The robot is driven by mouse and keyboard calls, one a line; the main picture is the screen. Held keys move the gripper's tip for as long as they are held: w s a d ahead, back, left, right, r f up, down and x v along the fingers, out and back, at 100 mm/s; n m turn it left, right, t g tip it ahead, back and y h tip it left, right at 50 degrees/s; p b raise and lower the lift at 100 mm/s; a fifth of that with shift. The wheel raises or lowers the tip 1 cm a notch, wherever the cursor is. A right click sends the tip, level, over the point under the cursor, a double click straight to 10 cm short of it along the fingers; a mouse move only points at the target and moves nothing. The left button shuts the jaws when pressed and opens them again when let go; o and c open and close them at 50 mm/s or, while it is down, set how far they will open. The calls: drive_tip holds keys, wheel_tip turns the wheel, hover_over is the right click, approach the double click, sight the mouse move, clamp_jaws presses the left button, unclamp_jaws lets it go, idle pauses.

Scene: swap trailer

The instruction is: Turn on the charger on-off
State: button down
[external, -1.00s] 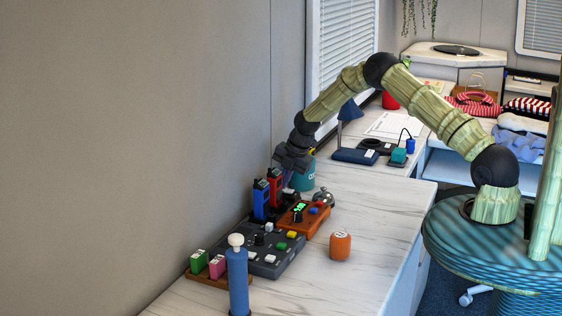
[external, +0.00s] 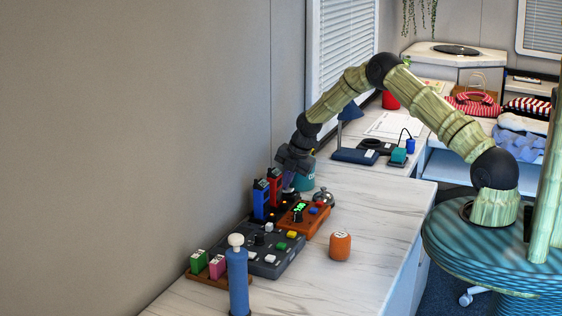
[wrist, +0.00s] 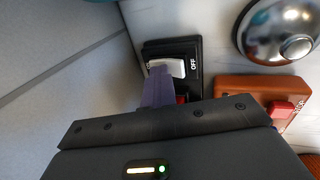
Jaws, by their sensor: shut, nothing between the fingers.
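A black switch box (wrist: 193,49) with a white rocker switch (wrist: 170,66) lies below my gripper in the wrist view. It has "OFF" printed at its right; a mostly hidden label is at its left. I cannot tell which side of the rocker is down. My gripper (wrist: 159,72) is shut and empty, its purple fingertips at the left part of the rocker; contact is unclear. In the external view my gripper (external: 289,186) is low behind the red radio (external: 275,185) and blue radio (external: 261,199). The switch is mostly hidden there.
A silver bell (external: 323,197) and an orange box (external: 303,219) with buttons stand close to the switch. A teal container (external: 305,176) is behind my gripper. The wall is close left.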

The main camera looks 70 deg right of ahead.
drive_tip(key=shift+s, duration=0.3)
drive_tip(key=shift+r, duration=0.15)
drive_tip(key=v, duration=1.4)
drive_tip(key=shift+p, duration=0.3)
drive_tip(key=shift+w, duration=0.1)
drive_tip(key=shift+w+b, duration=0.55)
drive_tip(key=shift+b, duration=0.5)
